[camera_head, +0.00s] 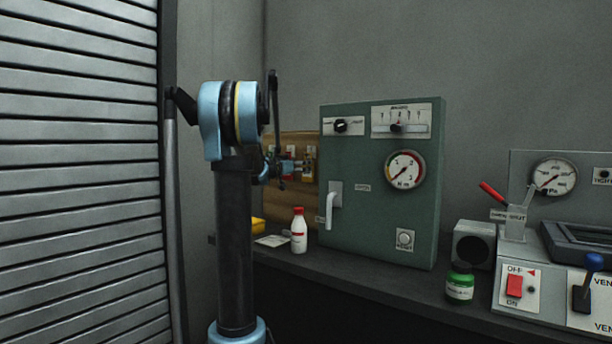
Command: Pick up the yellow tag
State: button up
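A wooden board (290,200) on the back wall carries a row of small hanging tags, partly hidden by my arm. One tag with yellowish and red parts (308,172) hangs at the right of the row. It is too small to tell whether it is the yellow tag. My gripper (284,170) is small and dark and is in front of the board, just left of that tag in the picture. I cannot tell whether it touches anything or how far apart its fingers are. A yellow object (257,225) lies on the counter, partly hidden behind my arm.
A green control cabinet (340,240) stands right of the board on the dark counter (375,285). A white bottle with a red cap (299,232) and a flat paper (272,241) are in front of the board. A green jar (460,287) and switch panels are at right; a slatted shutter (80,180) is at left.

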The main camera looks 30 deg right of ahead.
jog(key=shift+s+x, duration=0.2)
jog(key=shift+x, duration=1.15)
jog(key=shift+s+x, duration=0.15)
jog(key=shift+x, duration=1.15)
jog(key=shift+d+f, duration=0.1)
jog(key=c, duration=1)
